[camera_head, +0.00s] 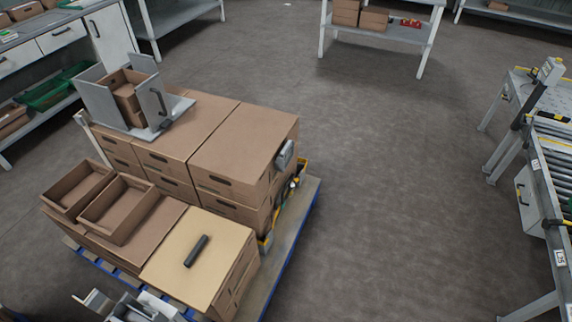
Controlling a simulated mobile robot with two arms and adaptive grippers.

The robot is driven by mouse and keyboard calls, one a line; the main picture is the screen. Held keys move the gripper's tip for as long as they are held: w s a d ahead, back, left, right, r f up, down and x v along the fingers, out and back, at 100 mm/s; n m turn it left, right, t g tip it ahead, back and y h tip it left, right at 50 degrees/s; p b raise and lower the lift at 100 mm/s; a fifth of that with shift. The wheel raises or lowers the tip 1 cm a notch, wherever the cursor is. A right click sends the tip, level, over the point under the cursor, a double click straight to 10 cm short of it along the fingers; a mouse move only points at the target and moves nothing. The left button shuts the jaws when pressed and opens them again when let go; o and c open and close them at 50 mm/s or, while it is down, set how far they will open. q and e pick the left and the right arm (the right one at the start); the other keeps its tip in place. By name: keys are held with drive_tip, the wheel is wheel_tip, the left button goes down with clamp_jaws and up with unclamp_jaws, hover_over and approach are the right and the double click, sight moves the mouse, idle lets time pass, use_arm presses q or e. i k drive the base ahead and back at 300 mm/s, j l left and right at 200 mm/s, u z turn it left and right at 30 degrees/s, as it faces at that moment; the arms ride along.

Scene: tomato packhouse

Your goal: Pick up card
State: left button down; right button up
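I cannot make out a card for certain. A tan sheet or box top (178,262) lies at the front of a pallet stack, with a dark cylinder (196,250) lying on it. Neither gripper can be made out clearly. Grey and white mechanical parts (130,306) show at the bottom edge, cut off by the frame, and I cannot tell what they are.
Brown cartons (245,145) stand on a blue-edged pallet (290,250). Two open trays (118,208) and a grey metal holder (97,100) with small boxes sit on the stack. A roller conveyor (545,170) stands at the right. The floor between is clear.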

sight(285, 153)
drive_tip(key=k+u, duration=0.1)
drive_tip(key=u, duration=0.9)
drive_tip(key=k+j+u, duration=0.1)
drive_tip(key=u, duration=0.4)
drive_tip(key=l+u, duration=0.4)
drive_tip(key=l, duration=0.15)
drive_tip(key=l+u, duration=0.45)
drive_tip(key=l, duration=0.15)
drive_tip(key=l+u, duration=0.4)
drive_tip(key=l, duration=0.15)
